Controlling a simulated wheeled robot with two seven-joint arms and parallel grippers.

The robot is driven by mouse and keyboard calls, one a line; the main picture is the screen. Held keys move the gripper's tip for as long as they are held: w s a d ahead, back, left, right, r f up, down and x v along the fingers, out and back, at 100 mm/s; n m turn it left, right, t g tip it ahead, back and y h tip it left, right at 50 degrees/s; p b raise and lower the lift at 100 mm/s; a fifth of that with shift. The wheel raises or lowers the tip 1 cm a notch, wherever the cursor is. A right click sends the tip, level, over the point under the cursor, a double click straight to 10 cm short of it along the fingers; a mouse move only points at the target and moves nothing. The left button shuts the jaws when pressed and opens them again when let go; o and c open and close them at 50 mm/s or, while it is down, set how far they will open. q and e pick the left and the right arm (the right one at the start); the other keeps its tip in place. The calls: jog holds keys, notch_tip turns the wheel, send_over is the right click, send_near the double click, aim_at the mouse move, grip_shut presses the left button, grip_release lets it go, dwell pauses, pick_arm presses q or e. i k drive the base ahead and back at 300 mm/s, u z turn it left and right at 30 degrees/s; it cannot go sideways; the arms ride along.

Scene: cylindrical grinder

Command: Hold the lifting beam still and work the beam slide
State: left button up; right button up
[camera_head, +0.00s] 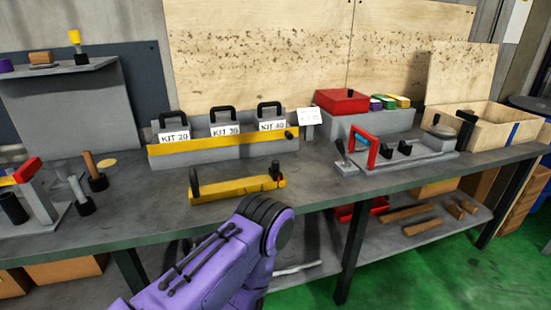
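The lifting beam looks to be the yellow bar (237,190) lying near the front edge of the bench. A black upright handle (195,182) stands at its left end. A smaller dark knob (275,172) near its right end may be the beam slide; it is too small to tell. A purple arm link of mine rises from the bottom of the view, with its dark joint just in front of the bench edge below the beam. No gripper of mine shows, and nothing is seen touching the beam.
Behind the beam stands a grey rack with a yellow front rail (222,145) and several labelled kit boxes. A red-handled fixture (362,150) stands to the right, before a wooden crate (488,128). Posts (95,172) and a red-topped fixture stand left. Bench around the beam is clear.

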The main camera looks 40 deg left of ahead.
aim_at(274, 171)
jog(key=u, duration=0.55)
jog(key=i, duration=0.75)
jog(key=u, duration=0.8)
